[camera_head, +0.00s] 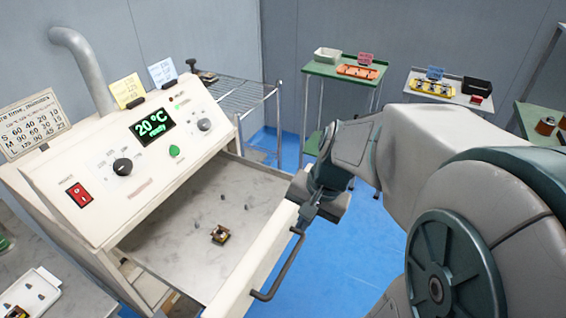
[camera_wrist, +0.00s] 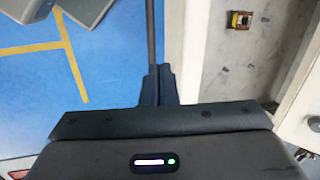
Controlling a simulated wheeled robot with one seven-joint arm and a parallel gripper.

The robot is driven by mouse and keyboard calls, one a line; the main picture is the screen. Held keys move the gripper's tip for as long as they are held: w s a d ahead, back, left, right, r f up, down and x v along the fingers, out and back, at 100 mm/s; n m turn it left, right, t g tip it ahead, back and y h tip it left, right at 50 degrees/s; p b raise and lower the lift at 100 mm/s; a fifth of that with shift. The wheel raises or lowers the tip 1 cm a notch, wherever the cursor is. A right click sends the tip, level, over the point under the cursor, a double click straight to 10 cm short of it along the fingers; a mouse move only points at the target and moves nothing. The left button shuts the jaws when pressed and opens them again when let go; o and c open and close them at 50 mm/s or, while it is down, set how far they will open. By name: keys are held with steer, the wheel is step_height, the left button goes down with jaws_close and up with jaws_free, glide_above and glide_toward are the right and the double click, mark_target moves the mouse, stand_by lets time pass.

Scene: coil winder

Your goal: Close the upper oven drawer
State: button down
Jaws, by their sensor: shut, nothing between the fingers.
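The oven (camera_head: 110,195) is a white cabinet with a sloped control panel whose display reads 20 °C. Its upper drawer (camera_head: 190,240) is pulled out, with a grey bottom, a white front wall (camera_head: 262,250) and a dark bar handle (camera_head: 282,270). The handle also shows in the wrist view (camera_wrist: 150,40) beside the drawer's white front (camera_wrist: 174,45). My gripper (camera_head: 304,218) is shut and empty at the far end of the handle, outside the drawer front. In the wrist view its fingertips (camera_wrist: 158,75) line up with the bar; I cannot tell whether they touch it.
A small coil part (camera_head: 219,235) lies in the open drawer. A wire rack (camera_head: 245,98) stands behind the oven. A green table (camera_head: 325,72) and a light table (camera_head: 425,97) with trays stand at the back. Blue floor is clear right of the drawer.

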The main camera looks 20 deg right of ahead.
steer(key=w+d+f+m+t+y+p, duration=0.1)
steer(key=w+d+f+m+t+y, duration=0.2)
steer(key=d+m, duration=0.65)
steer(key=w+d+f+m+t+y+p, duration=0.15)
steer(key=w+d+f+m, duration=0.25)
steer(key=d+m, duration=0.5)
steer(key=w+a+r+x, duration=0.1)
steer(key=r+x, duration=0.1)
steer(key=x, duration=1.1)
steer(key=shift+w+a+h+p, duration=0.25)
steer(key=shift+w+h+p, duration=0.1)
steer(key=shift+w, duration=0.2)
steer(key=shift+f+m+t, duration=0.15)
steer(key=shift+m+t, duration=0.1)
